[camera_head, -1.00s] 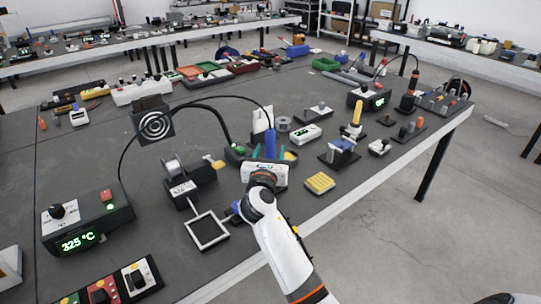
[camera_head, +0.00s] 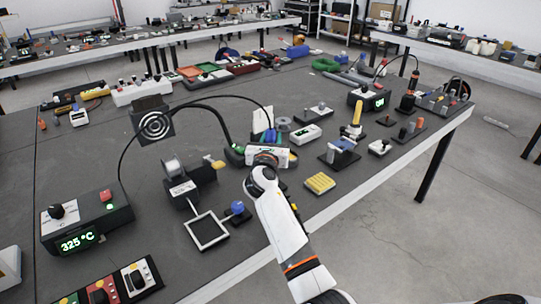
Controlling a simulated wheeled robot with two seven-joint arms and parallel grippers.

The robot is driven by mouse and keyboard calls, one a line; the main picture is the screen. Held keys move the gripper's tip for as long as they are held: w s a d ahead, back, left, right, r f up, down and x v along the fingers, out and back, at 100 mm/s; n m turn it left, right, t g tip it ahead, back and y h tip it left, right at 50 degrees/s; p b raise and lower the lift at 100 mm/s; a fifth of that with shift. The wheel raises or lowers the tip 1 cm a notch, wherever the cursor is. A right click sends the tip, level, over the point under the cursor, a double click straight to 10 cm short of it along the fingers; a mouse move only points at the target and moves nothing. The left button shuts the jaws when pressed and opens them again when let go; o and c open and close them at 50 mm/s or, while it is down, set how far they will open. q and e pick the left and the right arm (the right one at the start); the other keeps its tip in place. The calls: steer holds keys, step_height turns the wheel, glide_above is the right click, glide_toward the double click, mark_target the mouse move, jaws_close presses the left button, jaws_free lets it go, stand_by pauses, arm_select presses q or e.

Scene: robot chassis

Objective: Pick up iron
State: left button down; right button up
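A soldering iron with a blue handle (camera_head: 269,136) stands upright near the middle of the table, its cable arching left toward the station reading 325 °C (camera_head: 85,222). My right gripper (camera_head: 267,150) is right at the iron in the picture and covers its lower part. The gripper's fingers are hidden by its own white body, so I cannot tell whether they touch the iron or are open. My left gripper is not in view.
A yellow sponge (camera_head: 320,183) and a square frame (camera_head: 207,231) lie near the front edge. A solder spool stand (camera_head: 180,182) and a round fan (camera_head: 154,124) are to the left. A second station (camera_head: 368,100) stands at the back right.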

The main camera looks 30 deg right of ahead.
steer(key=c, duration=0.5)
steer(key=shift+o, duration=0.2)
step_height(320, 180, up, 10)
steer(key=p, duration=0.2)
steer(key=shift+r+p, duration=0.1)
steer(key=shift+p, duration=0.6)
